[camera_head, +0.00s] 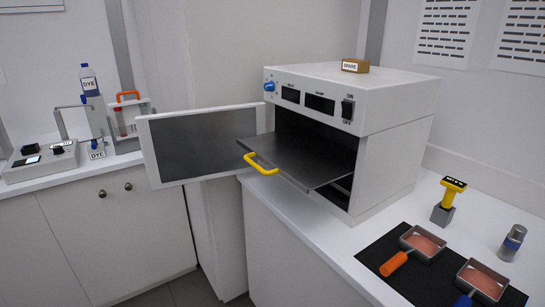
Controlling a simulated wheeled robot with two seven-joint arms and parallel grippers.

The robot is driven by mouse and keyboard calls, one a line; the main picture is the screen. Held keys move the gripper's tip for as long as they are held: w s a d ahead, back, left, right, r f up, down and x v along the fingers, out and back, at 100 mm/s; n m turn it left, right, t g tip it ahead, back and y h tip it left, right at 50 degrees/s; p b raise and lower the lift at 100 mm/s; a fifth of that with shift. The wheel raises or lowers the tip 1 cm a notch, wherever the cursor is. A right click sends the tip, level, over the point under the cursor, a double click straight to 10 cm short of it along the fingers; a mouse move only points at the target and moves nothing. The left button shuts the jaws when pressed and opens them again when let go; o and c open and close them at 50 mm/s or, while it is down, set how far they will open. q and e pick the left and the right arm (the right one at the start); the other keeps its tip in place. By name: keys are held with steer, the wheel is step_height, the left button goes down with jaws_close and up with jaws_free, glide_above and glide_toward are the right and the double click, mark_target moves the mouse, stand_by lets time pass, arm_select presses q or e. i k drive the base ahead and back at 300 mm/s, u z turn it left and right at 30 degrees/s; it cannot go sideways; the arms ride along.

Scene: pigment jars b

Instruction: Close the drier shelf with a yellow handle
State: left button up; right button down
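The white drier (398,105) stands on the counter. Its door (148,150) is swung open to the left. A dark metal shelf (305,160) sticks out of the drier's opening toward the front left. The yellow handle (261,165) is on the shelf's front left edge, and nothing touches it. Part of the drier's inside below the shelf is dark. Neither of my grippers shows in the head view.
A box marked "SPARE" (355,65) sits on the drier. Right of it, a black mat (395,283) holds pans with orange and blue handles; a yellow-topped tool (449,200) and a small jar (513,243) stand nearby. Bottles and devices fill the left counter (22,188).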

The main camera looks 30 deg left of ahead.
mark_target(310, 161)
steer(key=u, duration=0.9)
steer(key=k, duration=0.4)
steer(key=u, duration=0.9)
steer(key=i, duration=0.65)
steer(key=z, duration=1.95)
